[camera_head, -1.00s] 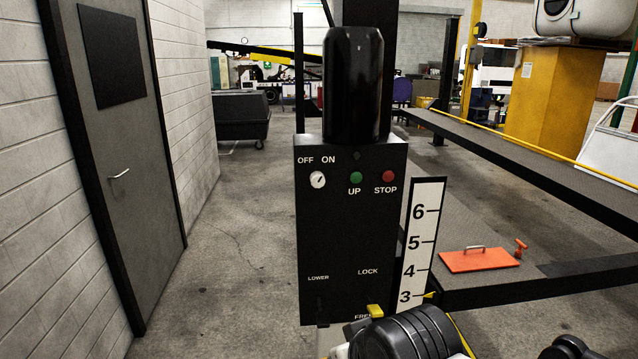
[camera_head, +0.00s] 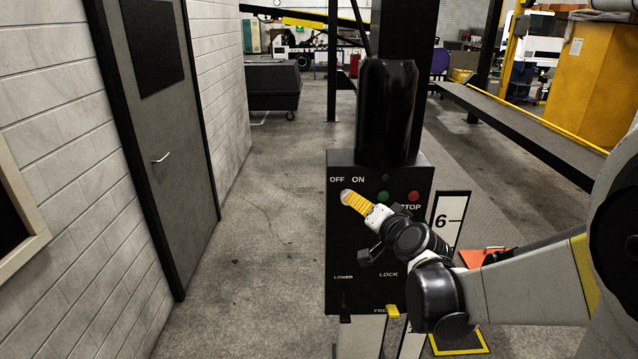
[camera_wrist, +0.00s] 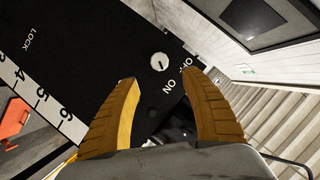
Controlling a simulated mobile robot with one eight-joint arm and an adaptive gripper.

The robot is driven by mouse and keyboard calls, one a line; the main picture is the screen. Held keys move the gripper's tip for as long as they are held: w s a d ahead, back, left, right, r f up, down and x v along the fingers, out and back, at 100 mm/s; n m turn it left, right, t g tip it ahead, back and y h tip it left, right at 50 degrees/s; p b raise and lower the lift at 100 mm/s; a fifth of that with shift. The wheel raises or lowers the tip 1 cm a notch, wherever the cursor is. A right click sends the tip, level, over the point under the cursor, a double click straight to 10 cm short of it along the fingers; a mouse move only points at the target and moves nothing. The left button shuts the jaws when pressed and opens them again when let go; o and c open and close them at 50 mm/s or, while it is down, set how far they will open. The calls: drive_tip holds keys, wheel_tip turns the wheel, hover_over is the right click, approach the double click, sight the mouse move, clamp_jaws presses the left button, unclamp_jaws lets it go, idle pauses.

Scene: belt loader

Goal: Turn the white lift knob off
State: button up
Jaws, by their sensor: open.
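The white lift knob (camera_wrist: 158,61) is round with a small dark mark and sits on the black control panel (camera_head: 353,245). In the wrist view its mark seems to point toward the ON side, but it is too small to be sure. The OFF and ON labels are beside it. My gripper (camera_wrist: 162,76) is open, its two yellow-brown fingers spread, with the knob just beyond the gap between the tips. In the head view my gripper (camera_head: 354,200) is in front of the knob's spot and largely hides it. I cannot tell whether the fingers touch it.
A green button (camera_head: 383,195) and a red button (camera_head: 413,196) sit right of the knob. A black cylinder (camera_head: 387,105) stands above the panel. The ruler (camera_head: 448,222) and the orange tray (camera_wrist: 13,118) are beside the panel. Clear floor lies left, before the grey door (camera_head: 165,130).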

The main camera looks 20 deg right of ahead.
drive_tip(key=b+x, duration=0.1)
drive_tip(key=x, duration=0.9)
drive_tip(key=shift+w+f, duration=0.1)
drive_tip(key=c, duration=1.2)
